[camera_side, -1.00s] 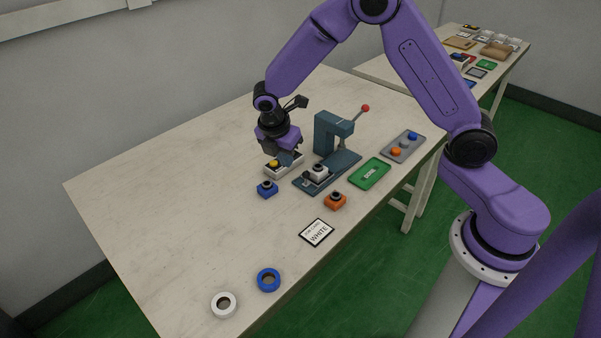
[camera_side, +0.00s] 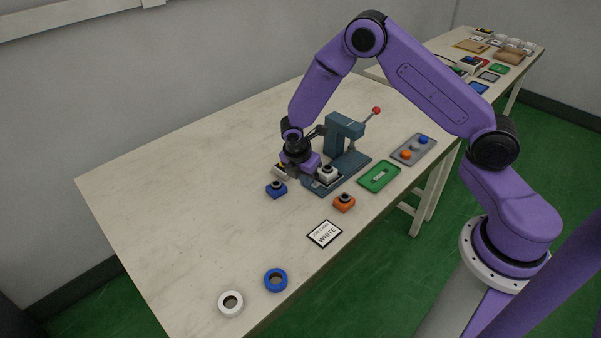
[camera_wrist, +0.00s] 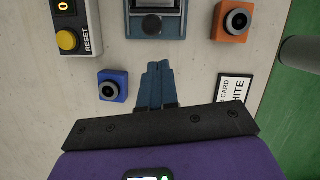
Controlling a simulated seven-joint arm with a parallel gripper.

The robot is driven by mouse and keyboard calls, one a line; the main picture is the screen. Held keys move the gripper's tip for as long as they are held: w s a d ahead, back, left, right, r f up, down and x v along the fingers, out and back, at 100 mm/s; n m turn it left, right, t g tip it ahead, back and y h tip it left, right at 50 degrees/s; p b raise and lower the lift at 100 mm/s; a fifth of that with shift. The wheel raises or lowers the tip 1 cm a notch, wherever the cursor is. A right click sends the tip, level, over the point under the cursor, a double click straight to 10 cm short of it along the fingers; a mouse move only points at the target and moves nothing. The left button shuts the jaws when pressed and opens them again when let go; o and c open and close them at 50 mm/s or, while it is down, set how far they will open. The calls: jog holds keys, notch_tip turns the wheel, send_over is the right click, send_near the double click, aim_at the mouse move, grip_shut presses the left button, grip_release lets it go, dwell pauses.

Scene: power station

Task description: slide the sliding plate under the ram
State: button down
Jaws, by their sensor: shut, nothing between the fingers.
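The dark teal press (camera_side: 345,131) stands on the table with a red-knobbed lever. Its overhanging head holds the ram, which I cannot make out clearly. A white block (camera_side: 327,172) sits toward the near end of the press base, out in front of the head; the sliding plate beneath it is mostly hidden in the side view. In the wrist view the near end of the press base (camera_wrist: 155,29) shows at the top edge, with a small dark knob. My gripper (camera_wrist: 158,65) is shut and empty, its blue fingertips just short of that end, apart from it in the picture.
A blue block (camera_wrist: 113,86) lies left of my fingers, an orange block (camera_wrist: 231,21) to the right. The reset box (camera_wrist: 76,14) is at the upper left, the white card (camera_wrist: 234,86) to the right. A green tray (camera_side: 379,176) lies beside the press.

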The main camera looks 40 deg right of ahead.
jog(key=shift+w+d+f, duration=0.1)
jog(key=shift+d+f, duration=0.05)
jog(key=shift+d, duration=0.45)
jog(key=shift+w+d+f, duration=0.1)
jog(key=shift+d, duration=0.45)
jog(key=shift+d, duration=0.1)
jog(key=d, duration=1.2)
jog(key=shift+d, duration=0.1)
jog(key=a, duration=0.3)
jog(key=a+r, duration=0.1)
jog(key=shift+s+a, duration=0.2)
jog(key=shift+s, duration=0.15)
jog(key=v, duration=0.9)
jog(key=shift+r, duration=0.4)
